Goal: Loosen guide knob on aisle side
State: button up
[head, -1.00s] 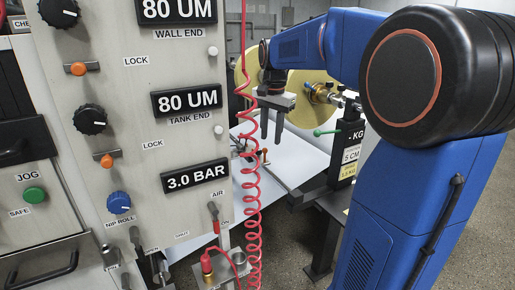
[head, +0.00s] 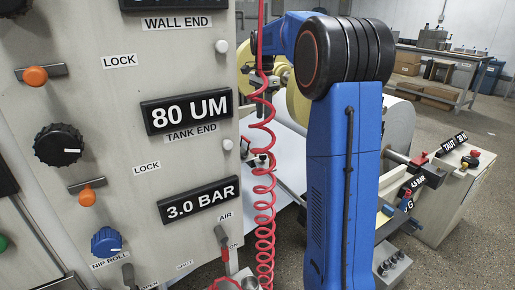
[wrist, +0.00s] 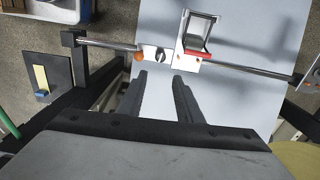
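In the wrist view a metal guide rod (wrist: 110,44) runs across a pale paper web (wrist: 235,110). A white guide block (wrist: 190,58) with a red and grey bracket (wrist: 198,35) sits on the rod. An orange knob (wrist: 139,57) is at the block's left, beside a small round black-and-white part (wrist: 160,55). Which side is the aisle cannot be told from this view. My gripper (wrist: 160,77) is open and empty, its two dark fingers apart, pointing at the block from just short of it. In the head view the gripper is mostly hidden behind the red coiled hose.
The control panel (head: 120,150) with knobs and displays fills the left of the head view. A large roll (head: 398,125) and a grey cabinet (head: 455,200) stand to the right.

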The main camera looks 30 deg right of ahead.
aim_at(263, 154)
notch_tip(263, 154, down, 17)
jog(key=shift+w+f, duration=0.1)
jog(key=shift+f, duration=0.1)
dwell(0.5)
jog(key=c, duration=0.8)
